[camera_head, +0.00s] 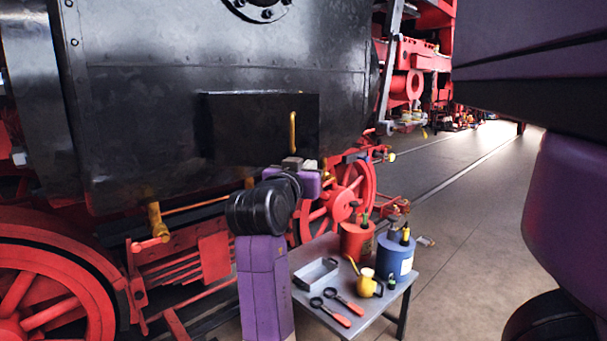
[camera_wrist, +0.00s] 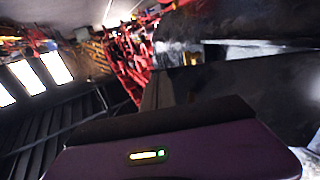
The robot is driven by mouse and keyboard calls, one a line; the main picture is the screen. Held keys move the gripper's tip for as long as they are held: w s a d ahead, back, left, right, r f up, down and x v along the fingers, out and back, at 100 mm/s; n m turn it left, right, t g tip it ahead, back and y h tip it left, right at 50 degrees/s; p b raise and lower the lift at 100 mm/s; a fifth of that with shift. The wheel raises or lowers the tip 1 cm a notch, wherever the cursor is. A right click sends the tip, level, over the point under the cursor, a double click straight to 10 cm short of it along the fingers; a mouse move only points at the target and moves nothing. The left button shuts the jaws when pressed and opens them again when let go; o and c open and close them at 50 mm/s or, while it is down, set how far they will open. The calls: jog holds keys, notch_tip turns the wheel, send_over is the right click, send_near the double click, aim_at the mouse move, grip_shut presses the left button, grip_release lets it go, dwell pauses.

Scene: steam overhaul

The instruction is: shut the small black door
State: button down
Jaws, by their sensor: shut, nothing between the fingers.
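The small black door (camera_head: 255,130) is a flat dark panel low on the side of the big black tank, with an upright brass handle (camera_head: 293,132) near its right edge. The panel seems to stand out a little from the tank, with a dark strip along its left side; how far it is open is hard to tell. My gripper (camera_head: 302,164) is shut and empty, just below the door's lower right corner and under the handle. I cannot tell whether it touches the door. In the wrist view its purple body fills the bottom and its fingertips are hidden.
The black tank (camera_head: 150,120) fills the upper left. A grey table (camera_head: 365,312) at lower right holds a red can (camera_head: 357,241), a blue can (camera_head: 394,257), a yellow oil can (camera_head: 366,283), a tray and tools. Red wheels (camera_head: 45,290) stand below the tank. Open floor (camera_head: 480,215) lies right.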

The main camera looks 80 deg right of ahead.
jog(key=w+d+n+t+p, duration=0.2)
jog(key=w+d+t, duration=0.2)
jog(key=d, duration=0.4)
jog(key=w+d+n+t+y+p, duration=0.1)
jog(key=w+d+n+t+p, duration=0.1)
jog(key=d, duration=0.7)
jog(key=w+n+t, duration=0.1)
jog(key=w+t, duration=0.1)
jog(key=shift+w+p, duration=0.3)
jog(key=shift+w, duration=0.1)
jog(key=shift+w+a+r, duration=0.1)
jog(key=shift+r, duration=0.15)
